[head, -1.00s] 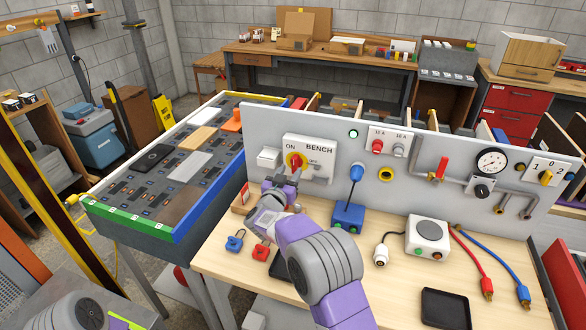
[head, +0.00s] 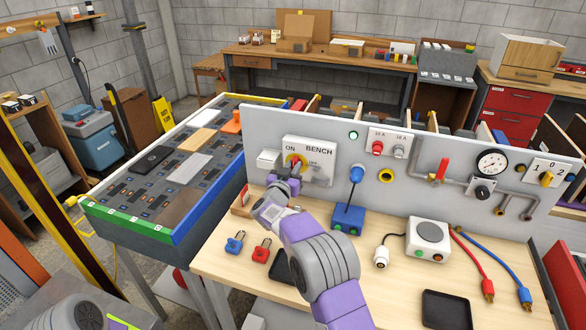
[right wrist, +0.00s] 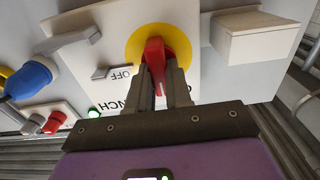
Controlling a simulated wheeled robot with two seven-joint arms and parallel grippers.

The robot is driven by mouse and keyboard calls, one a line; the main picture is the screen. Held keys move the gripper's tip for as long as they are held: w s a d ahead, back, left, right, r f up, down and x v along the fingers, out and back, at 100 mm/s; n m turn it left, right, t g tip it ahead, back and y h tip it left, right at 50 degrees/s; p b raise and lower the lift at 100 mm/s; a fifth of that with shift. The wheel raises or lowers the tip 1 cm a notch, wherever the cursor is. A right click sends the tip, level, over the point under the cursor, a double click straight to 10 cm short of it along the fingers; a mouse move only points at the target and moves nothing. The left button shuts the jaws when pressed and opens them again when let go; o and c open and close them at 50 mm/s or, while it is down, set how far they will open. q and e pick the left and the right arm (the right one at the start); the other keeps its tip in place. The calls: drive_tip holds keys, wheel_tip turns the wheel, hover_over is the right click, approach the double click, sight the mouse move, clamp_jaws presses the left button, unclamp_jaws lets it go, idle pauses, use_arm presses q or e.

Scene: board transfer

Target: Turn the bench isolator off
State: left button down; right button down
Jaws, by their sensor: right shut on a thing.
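The bench isolator is a red handle on a yellow disc (right wrist: 133,46), set in a white plate marked ON, OFF and BENCH on the grey upright panel. In the head view the isolator (head: 290,159) is partly covered by my right gripper (head: 294,170). In the right wrist view the red handle (right wrist: 154,53) sits between the two fingers of my right gripper (right wrist: 165,88), which is shut on it. The handle runs roughly up and down in that view, and the OFF label (right wrist: 121,76) is to its left. My left gripper is out of view.
A green lamp (head: 353,134) glows on the panel. A blue padlock (head: 234,243) and a red padlock (head: 261,250) lie on the bench below.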

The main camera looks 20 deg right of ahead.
drive_tip(key=shift+m, duration=0.4)
drive_tip(key=shift+s+d+f+m+b, duration=0.1)
drive_tip(key=shift+m+b, duration=1.6)
drive_tip(key=shift+m, duration=1.15)
drive_tip(key=shift+s+d+m+b, duration=0.15)
drive_tip(key=shift+m+b, duration=1.55)
drive_tip(key=shift+m, duration=1.1)
drive_tip(key=shift+w+d+f+m+b, duration=0.1)
drive_tip(key=shift+m+b, duration=1.6)
drive_tip(key=shift+m, duration=1.15)
drive_tip(key=shift+r, duration=0.1)
drive_tip(key=shift+m, duration=0.3)
drive_tip(key=c, duration=1.2)
unclamp_jaws()
drive_tip(key=shift+o, duration=0.8)
